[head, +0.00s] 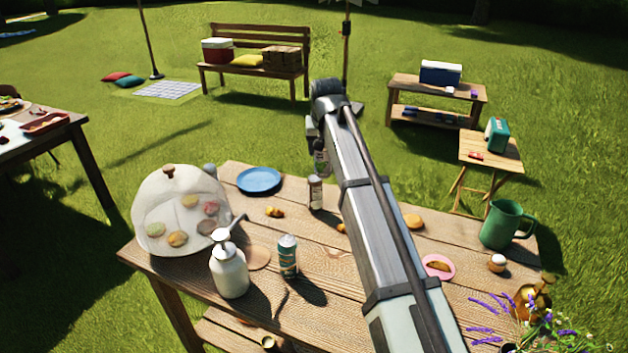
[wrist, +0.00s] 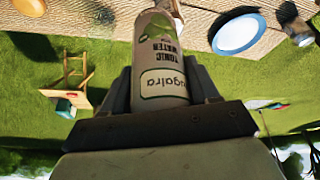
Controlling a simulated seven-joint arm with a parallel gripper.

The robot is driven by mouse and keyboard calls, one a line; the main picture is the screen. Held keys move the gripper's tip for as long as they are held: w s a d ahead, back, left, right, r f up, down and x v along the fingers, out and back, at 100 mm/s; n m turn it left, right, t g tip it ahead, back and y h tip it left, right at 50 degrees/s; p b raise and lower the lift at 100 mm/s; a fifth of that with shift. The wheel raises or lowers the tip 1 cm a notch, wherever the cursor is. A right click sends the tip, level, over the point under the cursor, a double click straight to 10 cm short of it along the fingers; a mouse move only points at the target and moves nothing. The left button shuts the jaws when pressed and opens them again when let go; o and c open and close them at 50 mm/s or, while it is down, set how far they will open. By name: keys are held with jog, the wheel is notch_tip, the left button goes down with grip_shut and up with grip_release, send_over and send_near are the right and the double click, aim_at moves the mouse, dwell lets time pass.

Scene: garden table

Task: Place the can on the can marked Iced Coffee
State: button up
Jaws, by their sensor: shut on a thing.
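My gripper (head: 318,142) is shut on a can (head: 321,163), and its fingers also show in the wrist view (wrist: 160,82). The held can (wrist: 163,62) is pale with a green picture, and its label reads Tonic Water. In the head view a white and brown can (head: 315,193) stands on the table just below the held can; whether they touch is unclear. A teal can (head: 288,256) stands nearer the front, beside the pump bottle. Neither standing can's label is readable, so I cannot tell which is marked Iced Coffee.
On the wooden table (head: 330,262) are a clear dome (head: 178,208) over cookies, a white pump bottle (head: 229,268), a blue plate (head: 259,180), a pink plate (head: 447,274) and a green mug (head: 506,225). Flowers (head: 545,325) stand at the front right.

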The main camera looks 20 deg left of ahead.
jog(key=w+a+r+n, duration=0.2)
jog(key=w+a+r, duration=0.3)
jog(key=r, duration=0.1)
jog(key=shift+s+d+f+n+g+y, duration=0.1)
jog(key=shift+f+n+g+y, duration=0.3)
jog(key=shift+f, duration=1.4)
jog(key=shift+s+f+n+y, duration=0.2)
jog(key=shift+f+n, duration=0.55)
jog(key=shift+f, duration=1.05)
jog(key=shift+s+d+f+n+g+y, duration=0.1)
jog(key=shift+f+n+g+y, duration=0.3)
jog(key=shift+f, duration=1.4)
jog(key=shift+f, duration=0.1)
jog(key=o, duration=1.2)
jog(key=shift+o, duration=0.2)
jog(key=v, duration=1.2)
jog(key=shift+s+a, duration=0.1)
jog(key=shift+a, duration=0.15)
